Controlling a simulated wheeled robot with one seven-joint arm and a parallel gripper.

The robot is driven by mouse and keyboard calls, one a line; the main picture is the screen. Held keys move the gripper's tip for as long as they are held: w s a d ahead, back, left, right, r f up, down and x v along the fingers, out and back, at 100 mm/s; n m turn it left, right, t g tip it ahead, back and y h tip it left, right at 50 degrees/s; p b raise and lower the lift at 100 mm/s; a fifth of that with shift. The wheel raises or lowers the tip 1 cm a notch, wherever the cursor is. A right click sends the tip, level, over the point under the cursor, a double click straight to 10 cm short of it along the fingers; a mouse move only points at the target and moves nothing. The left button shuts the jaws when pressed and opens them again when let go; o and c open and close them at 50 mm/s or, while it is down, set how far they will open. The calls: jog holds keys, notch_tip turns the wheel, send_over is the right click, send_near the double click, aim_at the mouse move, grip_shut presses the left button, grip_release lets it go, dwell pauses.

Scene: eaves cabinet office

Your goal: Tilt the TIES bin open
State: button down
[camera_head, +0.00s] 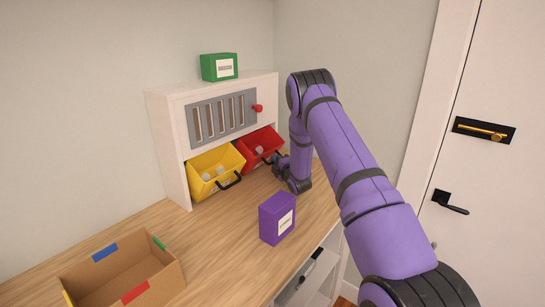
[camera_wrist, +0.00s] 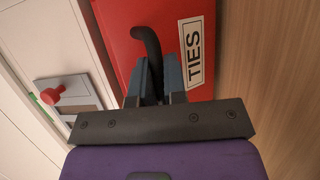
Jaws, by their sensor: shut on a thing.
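The red TIES bin (camera_head: 266,142) sits in the white cabinet, tilted outward, with its open top and something pale inside showing in the head view. In the wrist view the red bin (camera_wrist: 118,30) fills the middle, with a white TIES label (camera_wrist: 195,50) on its front. Its black curved handle (camera_wrist: 149,45) lies between the fingers of my gripper (camera_wrist: 154,78), which is shut on it. In the head view my gripper (camera_head: 278,163) is at the front of the red bin, small and partly hidden by my wrist.
A yellow bin (camera_head: 205,186), also tilted out, is left of the red one. The cabinet (camera_head: 173,150) has a slotted grey panel (camera_head: 222,117) with a red knob (camera_head: 257,108), and a green box (camera_head: 219,67) on top. A purple box (camera_head: 272,222) and cardboard box (camera_head: 105,285) stand on the desk.

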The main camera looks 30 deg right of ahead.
jog(key=shift+s+d+f, duration=0.1)
jog(key=shift+s+f, duration=0.15)
jog(key=shift+f, duration=0.2)
jog(key=shift+s+d+f, duration=0.1)
jog(key=shift+s+f, duration=0.1)
jog(key=shift+f, duration=0.35)
jog(key=c, duration=1.2)
grip_release()
jog(key=shift+o, duration=0.2)
jog(key=shift+s, duration=0.1)
